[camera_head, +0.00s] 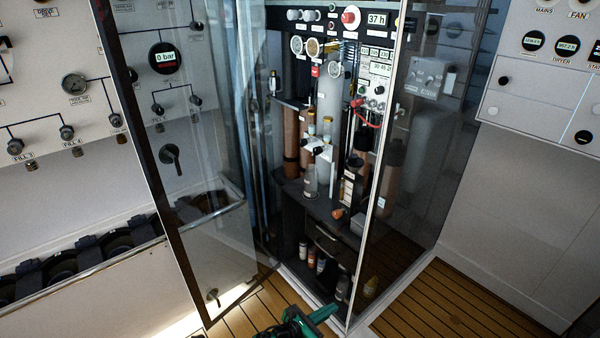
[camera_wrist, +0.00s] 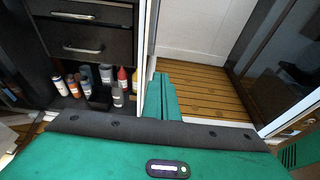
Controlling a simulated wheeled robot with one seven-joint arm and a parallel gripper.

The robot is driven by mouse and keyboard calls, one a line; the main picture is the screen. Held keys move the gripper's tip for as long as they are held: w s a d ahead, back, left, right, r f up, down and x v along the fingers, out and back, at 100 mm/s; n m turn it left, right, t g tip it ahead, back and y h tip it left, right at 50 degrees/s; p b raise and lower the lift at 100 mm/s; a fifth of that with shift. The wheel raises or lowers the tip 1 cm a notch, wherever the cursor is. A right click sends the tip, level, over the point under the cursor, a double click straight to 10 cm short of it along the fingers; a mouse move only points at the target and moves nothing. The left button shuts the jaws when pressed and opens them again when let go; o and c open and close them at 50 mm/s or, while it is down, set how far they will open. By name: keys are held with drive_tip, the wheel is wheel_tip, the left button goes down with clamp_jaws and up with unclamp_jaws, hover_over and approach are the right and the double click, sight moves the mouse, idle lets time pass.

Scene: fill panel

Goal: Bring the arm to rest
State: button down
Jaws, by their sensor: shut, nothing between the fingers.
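My gripper (camera_head: 322,313) shows at the bottom of the head view, low over the wooden floor in front of the glass cabinet (camera_head: 362,190). In the wrist view my green gripper fingers (camera_wrist: 161,98) lie together, shut and empty. They point toward the cabinet's frame post (camera_wrist: 149,45) and the floor beyond it. I cannot tell whether they touch the post. Most of my arm is out of view.
A glass door (camera_head: 200,180) stands open on the left. Several bottles (camera_wrist: 107,80) stand low in the cabinet below the drawers (camera_wrist: 85,32). A fill panel (camera_head: 60,90) with gauges is at left. Wooden floor (camera_head: 425,300) is clear at right.

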drive_tip(key=s+d+r+m+g+y, duration=0.1)
drive_tip(key=d+r+m+g+y, duration=0.1)
drive_tip(key=d+r+m+g, duration=0.7)
drive_tip(key=s+d+r+m+g+y, duration=0.25)
drive_tip(key=d+r+m, duration=0.8)
drive_tip(key=r, duration=0.75)
drive_tip(key=s+d+r+m+y, duration=0.2)
drive_tip(key=s+d+r+m, duration=0.2)
drive_tip(key=s, duration=0.3)
drive_tip(key=s+d+r+m+t+y, duration=0.1)
drive_tip(key=s+d+r+m+y, duration=0.1)
drive_tip(key=s+d+r+m, duration=0.2)
drive_tip(key=s+d+r+m+t+y, duration=0.1)
drive_tip(key=s+d+r+m, duration=0.3)
drive_tip(key=s+r, duration=0.5)
drive_tip(key=shift+s+d+r+m+y, duration=0.2)
drive_tip(key=shift+s+m+y, duration=0.25)
drive_tip(key=shift+s+y, duration=0.6)
drive_tip(key=shift+s, duration=0.2)
drive_tip(key=shift+w+f+h, duration=0.25)
drive_tip(key=shift+w+h, duration=0.05)
drive_tip(key=shift+w, duration=0.3)
